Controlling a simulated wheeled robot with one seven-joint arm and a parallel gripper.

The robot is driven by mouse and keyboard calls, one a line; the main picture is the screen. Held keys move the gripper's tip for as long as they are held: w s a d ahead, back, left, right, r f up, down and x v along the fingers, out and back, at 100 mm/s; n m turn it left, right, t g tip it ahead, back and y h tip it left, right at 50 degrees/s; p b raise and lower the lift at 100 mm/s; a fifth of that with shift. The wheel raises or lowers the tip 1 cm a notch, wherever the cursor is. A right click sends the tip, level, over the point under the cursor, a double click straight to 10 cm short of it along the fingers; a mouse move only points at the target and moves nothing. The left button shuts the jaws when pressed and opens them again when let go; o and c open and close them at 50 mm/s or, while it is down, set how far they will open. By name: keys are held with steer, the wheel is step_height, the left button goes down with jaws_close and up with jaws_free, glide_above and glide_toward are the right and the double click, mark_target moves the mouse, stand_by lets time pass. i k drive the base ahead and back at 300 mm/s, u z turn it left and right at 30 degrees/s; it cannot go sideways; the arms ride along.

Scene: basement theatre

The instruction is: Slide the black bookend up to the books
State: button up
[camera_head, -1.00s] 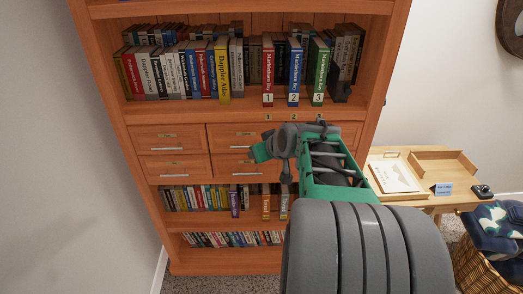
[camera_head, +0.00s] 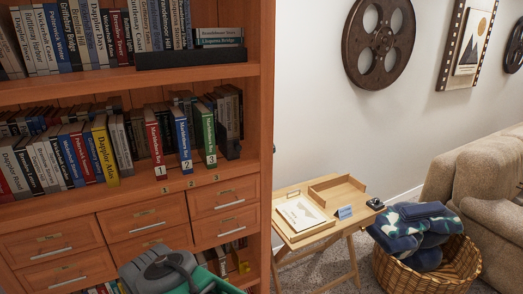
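The black bookend (camera_head: 230,148) stands at the right end of the middle shelf, near the shelf's front. To its left stand the numbered books: red 1 (camera_head: 154,144), blue 2 (camera_head: 182,139) and green 3 (camera_head: 208,134). A narrow gap seems to lie between the green book and the bookend. Grey books (camera_head: 232,108) show behind the bookend. Part of my grey and green arm shows at the bottom edge, below the shelf and in front of the drawers. My gripper's fingers are out of the picture.
The shelf's front edge carries small number labels. A row of books with a yellow one (camera_head: 104,152) stands at the left. Drawers (camera_head: 148,224) lie below. The cabinet's right side post (camera_head: 266,130) bounds the shelf. A folding table (camera_head: 290,240) and basket (camera_head: 425,270) stand at the right.

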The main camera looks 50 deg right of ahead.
mark_target(230, 149)
steer(key=z, duration=1.1)
steer(key=i, duration=0.35)
steer(key=u, duration=1.35)
